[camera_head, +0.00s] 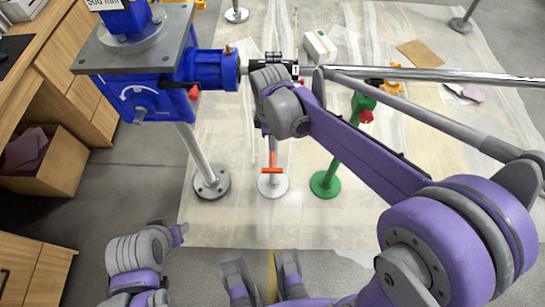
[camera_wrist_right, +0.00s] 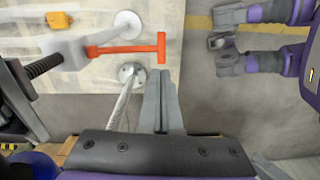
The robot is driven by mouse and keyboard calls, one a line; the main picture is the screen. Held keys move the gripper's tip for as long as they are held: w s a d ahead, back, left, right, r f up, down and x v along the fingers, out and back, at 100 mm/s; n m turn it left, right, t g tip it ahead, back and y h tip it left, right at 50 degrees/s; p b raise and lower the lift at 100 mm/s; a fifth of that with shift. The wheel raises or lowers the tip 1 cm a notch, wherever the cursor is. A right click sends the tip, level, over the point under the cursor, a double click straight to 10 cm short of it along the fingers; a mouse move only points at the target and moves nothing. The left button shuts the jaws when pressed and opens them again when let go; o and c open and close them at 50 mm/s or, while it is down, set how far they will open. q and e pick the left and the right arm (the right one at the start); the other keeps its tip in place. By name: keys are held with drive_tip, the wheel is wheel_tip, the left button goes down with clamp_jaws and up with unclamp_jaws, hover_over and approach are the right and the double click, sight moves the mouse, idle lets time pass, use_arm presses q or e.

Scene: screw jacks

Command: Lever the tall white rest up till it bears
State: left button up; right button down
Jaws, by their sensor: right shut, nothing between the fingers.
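The tall white rest stands on a round white base (camera_head: 272,185) in the head view, its upper part mostly hidden by my right arm. In the right wrist view it shows as a white body (camera_wrist_right: 68,50) on a black threaded rod (camera_wrist_right: 45,66). An orange lever (camera_wrist_right: 120,49) with a crossbar end sticks out from it; the lever also shows in the head view (camera_head: 271,170). My right gripper (camera_wrist_right: 167,73) is shut and empty, its tips just beside the lever's crossbar and seemingly apart from it.
A blue gearbox (camera_head: 140,95) on a grey-footed post (camera_head: 210,183) stands left. A long steel shaft (camera_head: 440,75) runs to the right. A green rest (camera_head: 325,184) with a red knob (camera_head: 366,115) stands right of the white one. A wooden bench (camera_head: 75,75) borders the left.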

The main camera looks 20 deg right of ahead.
sight(272, 169)
drive_tip(key=shift+n, duration=0.5)
drive_tip(key=f+b, duration=0.1)
drive_tip(key=f, duration=0.5)
drive_tip(key=f+b, duration=0.2)
drive_tip(key=f, duration=0.4)
drive_tip(key=shift+s+a+f, duration=0.1)
drive_tip(key=shift+s+f, duration=0.1)
drive_tip(key=shift+f, duration=0.2)
wheel_tip(272, 169, down, 3)
drive_tip(key=shift+s+f+t+b, duration=0.1)
drive_tip(key=shift+t+b, duration=0.6)
drive_tip(key=shift+b, duration=0.4)
drive_tip(key=shift+f, duration=0.45)
drive_tip(key=shift+r, duration=0.2)
